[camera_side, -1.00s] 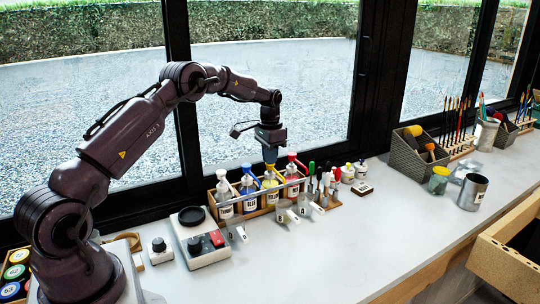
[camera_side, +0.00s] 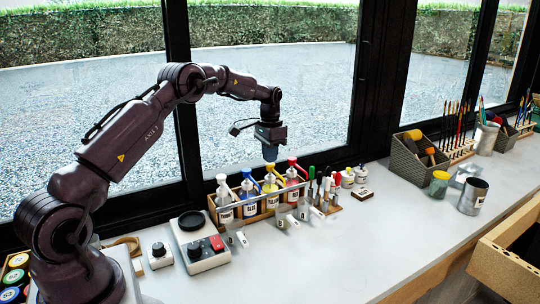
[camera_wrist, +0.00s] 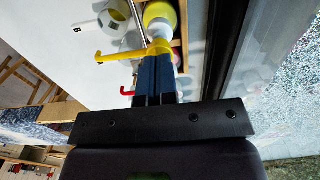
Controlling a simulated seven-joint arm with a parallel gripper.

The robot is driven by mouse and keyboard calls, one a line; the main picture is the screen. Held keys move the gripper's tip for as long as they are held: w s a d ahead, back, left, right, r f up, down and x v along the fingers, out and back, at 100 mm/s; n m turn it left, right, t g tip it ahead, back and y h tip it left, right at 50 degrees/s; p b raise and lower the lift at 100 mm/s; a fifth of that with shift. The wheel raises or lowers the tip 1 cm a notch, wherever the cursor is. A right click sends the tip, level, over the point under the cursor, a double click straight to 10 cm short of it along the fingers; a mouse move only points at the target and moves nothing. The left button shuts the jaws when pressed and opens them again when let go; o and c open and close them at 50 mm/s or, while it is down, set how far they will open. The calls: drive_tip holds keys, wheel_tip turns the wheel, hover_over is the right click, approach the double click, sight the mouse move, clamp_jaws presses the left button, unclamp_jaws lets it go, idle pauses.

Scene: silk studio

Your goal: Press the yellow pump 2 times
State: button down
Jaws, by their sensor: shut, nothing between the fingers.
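The yellow pump (camera_side: 270,168) tops a bottle with yellow contents (camera_side: 270,188) in the wooden rack under the window. In the wrist view its yellow head and long spout (camera_wrist: 118,54) lie right at my fingertips. My gripper (camera_side: 269,160) points down just above the pump head. Its two dark fingers (camera_wrist: 152,58) are shut side by side with nothing between them. The fingertips overlap the pump head in the wrist view; I cannot tell whether they touch it.
Blue-topped (camera_side: 247,173) and red-topped (camera_side: 292,161) pumps stand close on either side, with a white-topped pump (camera_side: 221,179) further left. A boxed device with a red button (camera_side: 217,243) stands to the left front. The front of the table (camera_side: 340,240) is clear.

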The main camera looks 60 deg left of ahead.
drive_tip(key=shift+f, duration=1.1)
idle(0.4)
drive_tip(key=shift+r, duration=1.2)
drive_tip(key=shift+r, duration=1.4)
